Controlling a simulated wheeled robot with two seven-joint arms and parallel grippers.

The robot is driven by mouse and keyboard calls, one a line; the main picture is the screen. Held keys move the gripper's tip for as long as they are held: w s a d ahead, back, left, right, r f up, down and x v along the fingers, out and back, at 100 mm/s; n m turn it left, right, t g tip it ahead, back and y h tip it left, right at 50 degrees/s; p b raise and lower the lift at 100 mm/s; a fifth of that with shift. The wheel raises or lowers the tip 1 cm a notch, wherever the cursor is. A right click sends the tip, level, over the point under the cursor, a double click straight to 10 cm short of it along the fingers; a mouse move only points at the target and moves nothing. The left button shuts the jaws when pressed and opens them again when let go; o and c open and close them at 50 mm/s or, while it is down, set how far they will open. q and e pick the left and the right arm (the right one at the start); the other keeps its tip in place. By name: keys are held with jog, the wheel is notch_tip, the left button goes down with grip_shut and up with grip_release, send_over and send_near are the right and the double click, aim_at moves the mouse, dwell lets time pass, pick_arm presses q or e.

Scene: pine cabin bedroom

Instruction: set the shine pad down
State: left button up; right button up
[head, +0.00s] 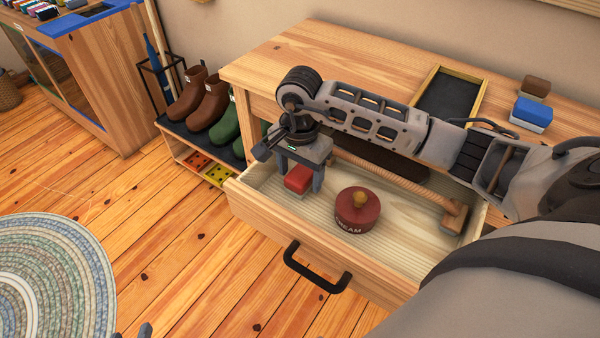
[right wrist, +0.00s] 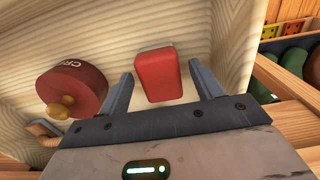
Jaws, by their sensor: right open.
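The shine pad, a small red block (head: 298,179), lies in the open drawer (head: 400,240) near its left end. My right gripper (head: 302,180) is above it, fingers pointing down and open on either side of the pad. In the right wrist view the red pad (right wrist: 159,74) sits between the two spread fingers (right wrist: 163,88), with a gap on both sides. Only dark tips of my left gripper (head: 132,332) show at the bottom edge of the head view, over the floor; whether it is open cannot be told.
A round red cream tin (head: 356,212) with a yellowish knob stands right of the pad; a wooden-handled brush (head: 453,216) lies farther right. On the bench top are a black-lined tray (head: 450,97), a blue block (head: 532,114) and a brown block (head: 536,87). Boots (head: 190,97) stand left.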

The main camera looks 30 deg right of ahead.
aim_at(300, 174)
notch_tip(300, 174, up, 11)
dwell(0.3)
dwell(0.5)
